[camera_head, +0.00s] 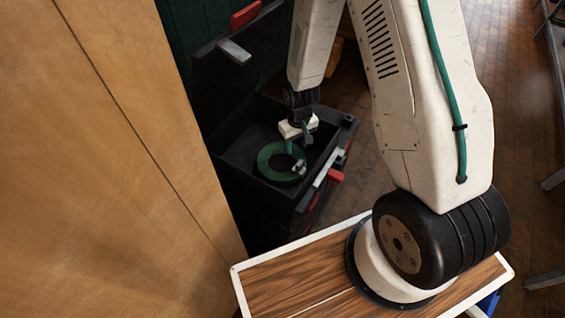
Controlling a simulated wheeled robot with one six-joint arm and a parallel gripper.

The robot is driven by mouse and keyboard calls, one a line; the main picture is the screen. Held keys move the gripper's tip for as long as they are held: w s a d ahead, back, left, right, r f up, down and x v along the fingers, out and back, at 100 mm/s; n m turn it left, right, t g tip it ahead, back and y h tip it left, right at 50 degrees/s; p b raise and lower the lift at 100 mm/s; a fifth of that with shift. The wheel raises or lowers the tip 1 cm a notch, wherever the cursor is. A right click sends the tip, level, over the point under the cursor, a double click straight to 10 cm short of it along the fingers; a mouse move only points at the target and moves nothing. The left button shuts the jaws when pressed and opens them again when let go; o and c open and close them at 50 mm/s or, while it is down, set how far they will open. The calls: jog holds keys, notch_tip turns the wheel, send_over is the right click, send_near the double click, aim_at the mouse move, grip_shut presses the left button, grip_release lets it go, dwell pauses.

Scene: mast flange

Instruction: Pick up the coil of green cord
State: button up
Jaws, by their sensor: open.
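The coil of green cord (268,160) lies flat as a ring inside an open black toolbox (236,150). My gripper (297,160) reaches down into the box at the coil's right side. One finger is over the ring's upper right part and the other is near its right edge. The jaws are open. The view is too small to tell whether a finger touches the cord. The coil's right part is partly hidden behind the fingers.
The toolbox lid (225,65) stands raised at the back, with a grey and a red latch. Red latches (335,175) sit on the box's front right edge. A tall wooden panel (130,150) stands close on the left.

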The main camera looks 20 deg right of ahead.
aim_at(298, 154)
jog(key=f, duration=0.4)
jog(key=shift+s+d+f, duration=0.15)
jog(key=shift+s+d, duration=0.1)
grip_shut()
